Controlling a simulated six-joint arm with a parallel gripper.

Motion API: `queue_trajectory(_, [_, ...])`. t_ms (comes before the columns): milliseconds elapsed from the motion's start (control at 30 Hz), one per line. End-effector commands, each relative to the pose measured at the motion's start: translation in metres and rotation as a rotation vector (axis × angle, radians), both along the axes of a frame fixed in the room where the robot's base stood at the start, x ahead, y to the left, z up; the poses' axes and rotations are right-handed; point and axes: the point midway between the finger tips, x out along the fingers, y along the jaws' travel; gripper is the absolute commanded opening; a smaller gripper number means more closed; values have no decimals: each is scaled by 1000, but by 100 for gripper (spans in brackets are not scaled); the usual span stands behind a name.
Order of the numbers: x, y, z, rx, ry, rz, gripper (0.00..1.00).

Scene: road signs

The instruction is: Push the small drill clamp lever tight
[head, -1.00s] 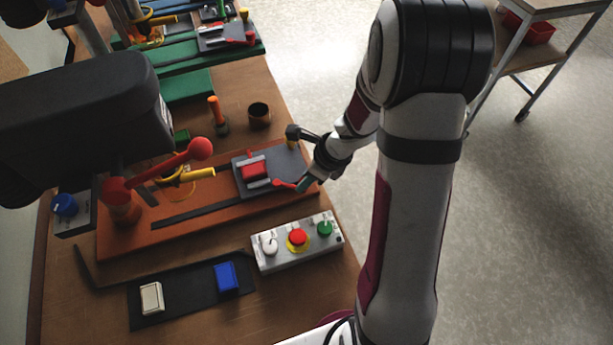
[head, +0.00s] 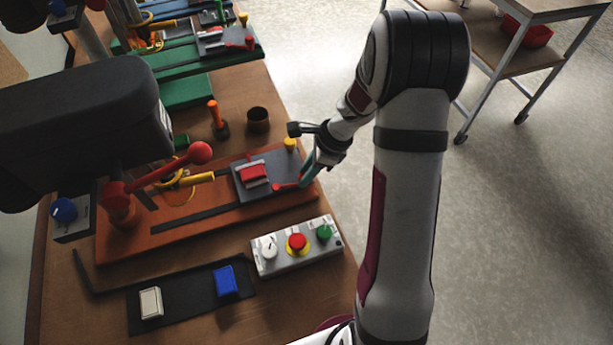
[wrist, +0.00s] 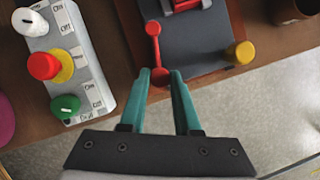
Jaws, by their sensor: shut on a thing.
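The small clamp's red lever (head: 287,186) lies at the front right of a dark grey plate (head: 268,190) on the orange drill base. The plate carries a red clamped block (head: 252,171). In the wrist view the lever (wrist: 155,50) runs from a round red end toward my gripper (wrist: 159,74). My teal fingers are closed around the lever's near end, with red showing between the tips. In the head view my gripper (head: 304,182) is at the plate's right edge, its tips partly hidden.
A yellow knob (head: 290,144) stands at the plate's back corner. A button box (head: 297,246) with white, red and green controls sits in front. A long red drill handle (head: 165,170) is at left.

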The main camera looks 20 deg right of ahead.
Motion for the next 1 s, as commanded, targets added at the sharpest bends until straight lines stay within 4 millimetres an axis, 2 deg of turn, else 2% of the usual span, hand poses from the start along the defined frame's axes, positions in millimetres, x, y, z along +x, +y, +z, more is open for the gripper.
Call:
queue_trajectory(200, [13,-2,0,-1,-3,152,0])
queue_trajectory(500, [22,-1,1,-1,-3,293,0])
queue_trajectory(1000, [26,0,1,0,-3,339,0])
